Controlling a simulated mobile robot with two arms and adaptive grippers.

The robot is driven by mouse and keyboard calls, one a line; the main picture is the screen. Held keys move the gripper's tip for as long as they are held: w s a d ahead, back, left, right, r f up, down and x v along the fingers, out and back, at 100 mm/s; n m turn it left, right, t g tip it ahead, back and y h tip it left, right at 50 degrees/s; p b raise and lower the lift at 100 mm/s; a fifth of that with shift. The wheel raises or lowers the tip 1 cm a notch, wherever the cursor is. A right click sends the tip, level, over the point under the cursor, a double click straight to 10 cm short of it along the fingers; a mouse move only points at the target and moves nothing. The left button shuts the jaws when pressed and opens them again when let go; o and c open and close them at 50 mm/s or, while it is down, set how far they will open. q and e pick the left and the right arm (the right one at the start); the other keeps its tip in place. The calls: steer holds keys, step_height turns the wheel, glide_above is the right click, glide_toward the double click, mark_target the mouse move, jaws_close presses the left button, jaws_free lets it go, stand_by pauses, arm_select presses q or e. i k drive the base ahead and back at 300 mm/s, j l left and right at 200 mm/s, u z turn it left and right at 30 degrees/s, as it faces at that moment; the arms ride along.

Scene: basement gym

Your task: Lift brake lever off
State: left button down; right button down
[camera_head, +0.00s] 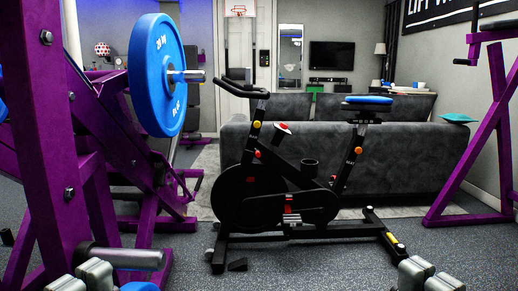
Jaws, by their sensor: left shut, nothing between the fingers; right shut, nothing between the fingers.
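A black exercise bike (290,190) stands upright on the floor in the middle of the head view, side-on to me. A red-topped part (283,128) sits on its sloping frame behind the handlebars (243,88); it looks like the brake lever, but it is too small to be sure. My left gripper (82,275) is at the bottom left, shut and empty. My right gripper (430,275) is at the bottom right, shut and empty. Both are well apart from the bike, and their lower parts are cut off.
A purple weight rack (45,150) with a blue plate (157,75) fills the left side. Another purple frame (470,140) stands at the right. A grey sofa (400,150) is behind the bike. The dark floor (310,265) before the bike is mostly clear.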

mark_target(258, 154)
steer(key=i+l+u, duration=0.2)
steer(key=i+l, duration=0.15)
steer(key=i, duration=0.5)
steer(key=i+l+u, duration=0.2)
steer(key=i+l, duration=0.3)
steer(key=i, duration=0.3)
steer(key=i+l+u, duration=0.2)
steer(key=i+l, duration=0.45)
steer(key=i, duration=0.1)
